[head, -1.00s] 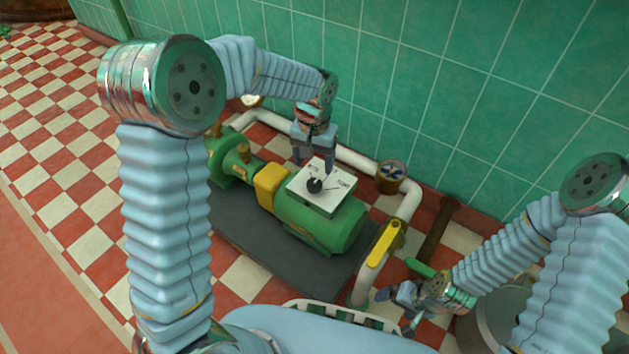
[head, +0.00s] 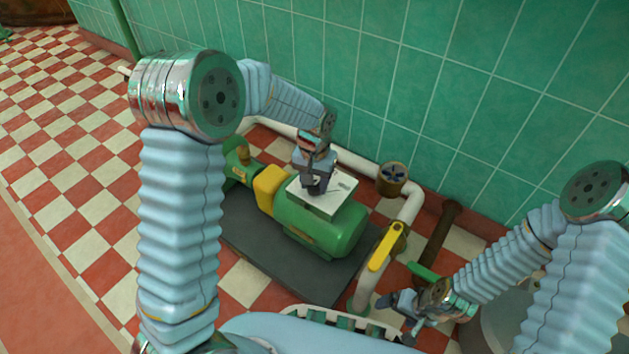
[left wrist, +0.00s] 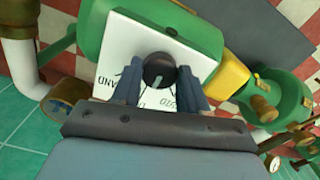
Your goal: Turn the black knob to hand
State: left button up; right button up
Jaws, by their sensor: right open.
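The black knob (left wrist: 159,69) sits on a white plate (left wrist: 114,38) on top of the green motor (head: 318,232). Its pale pointer line points toward my palm in the left wrist view, between the lettering "AND" on the left and partly hidden lettering on the right. My left gripper (head: 315,188) is over the plate, pointing down. In the left wrist view its two fingers (left wrist: 160,78) stand on either side of the knob, close against its sides. In the head view the gripper mostly hides the knob. My right gripper (head: 398,310) is open and empty, low at the right.
A yellow lever (head: 383,250) is on the white pipe (head: 412,205) right of the motor. A brass-rimmed round fitting (head: 392,178) stands behind it, near the green tiled wall (head: 480,100). A yellow coupling (head: 270,188) is left of the motor. Checkered floor (head: 75,190) lies open at left.

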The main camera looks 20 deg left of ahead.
pick_arm(q)
jog(key=c, duration=0.3)
jog(key=m+p, duration=0.1)
jog(key=m, duration=0.2)
jog(key=shift+r+m+p, duration=0.15)
jog(key=shift+m+p, duration=1.15)
jog(key=shift+m, duration=1.7)
jog(key=o, duration=1)
jog(key=shift+o, duration=0.2)
